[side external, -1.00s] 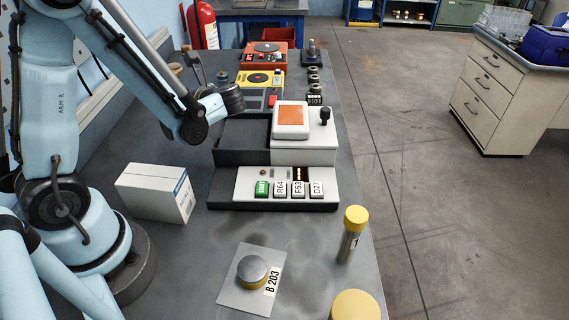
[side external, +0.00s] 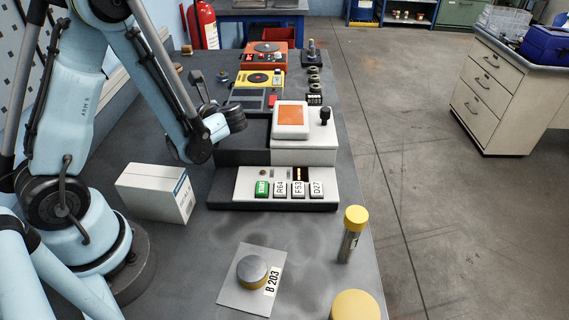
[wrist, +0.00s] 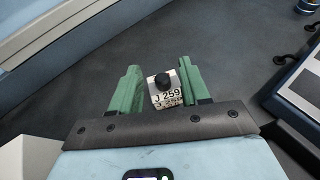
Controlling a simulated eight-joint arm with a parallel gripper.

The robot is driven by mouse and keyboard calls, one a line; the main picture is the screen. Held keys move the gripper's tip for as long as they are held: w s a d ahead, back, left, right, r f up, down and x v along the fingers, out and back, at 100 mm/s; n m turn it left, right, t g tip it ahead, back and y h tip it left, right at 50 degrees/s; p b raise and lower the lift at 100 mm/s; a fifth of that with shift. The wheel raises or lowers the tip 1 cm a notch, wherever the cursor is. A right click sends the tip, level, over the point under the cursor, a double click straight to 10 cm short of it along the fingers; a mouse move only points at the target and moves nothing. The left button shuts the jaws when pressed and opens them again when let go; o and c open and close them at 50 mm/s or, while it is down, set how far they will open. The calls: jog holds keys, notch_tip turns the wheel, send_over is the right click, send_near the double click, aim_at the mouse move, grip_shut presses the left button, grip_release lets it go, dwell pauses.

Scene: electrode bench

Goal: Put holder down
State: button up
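The holder (wrist: 166,97) is a small white block with a black knob and the label J 259. It sits between the two green fingers of my gripper (wrist: 160,84) in the wrist view. In the side view my arm's end is over the bench's left part, left of the dark and white unit (side external: 304,151). The gripper fingers and the holder cannot be made out there.
A white box (side external: 155,192) stands near my arm. A yellow-capped tube (side external: 351,235) and a B 203 plate (side external: 241,292) with a round weight are at the front. Red (side external: 266,55) and yellow (side external: 258,79) devices stand behind the unit. Bench between box and plate is clear.

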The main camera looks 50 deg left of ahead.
jog(key=shift+d, duration=0.1)
jog(key=d+r+n+t+h, duration=0.1)
jog(key=d+n+t+h, duration=0.1)
jog(key=d+h, duration=0.1)
jog(key=w+d+r+n+t+h, duration=0.1)
jog(key=d+r+n+t+h, duration=0.1)
jog(key=d, duration=0.4)
jog(key=w+d+r+n+t+h, duration=0.1)
jog(key=d+n+t+h, duration=0.1)
jog(key=d+n+h, duration=0.1)
jog(key=shift+w+d+r+n+h, duration=0.1)
jog(key=shift+d+r+n+h, duration=0.15)
jog(key=shift+d, duration=0.3)
jog(key=shift+w+d+r+n+h, duration=0.15)
jog(key=shift+d+n, duration=0.1)
jog(key=shift+d, duration=0.3)
jog(key=shift+s+d+r+n+t+h, duration=0.1)
jog(key=shift+d+r+n+t+h, duration=0.5)
jog(key=shift+n, duration=0.7)
jog(key=shift+d+r+n+t+h, duration=0.25)
jog(key=shift+d+n+t+h, duration=0.6)
jog(key=shift+d+n, duration=0.4)
jog(key=shift+s+d+r+n+t+h, duration=0.1)
jog(key=shift+d+r+n+t+h, duration=0.55)
jog(key=shift+n, duration=0.7)
jog(key=shift+d+f, duration=0.1)
jog(key=shift+f, duration=0.1)
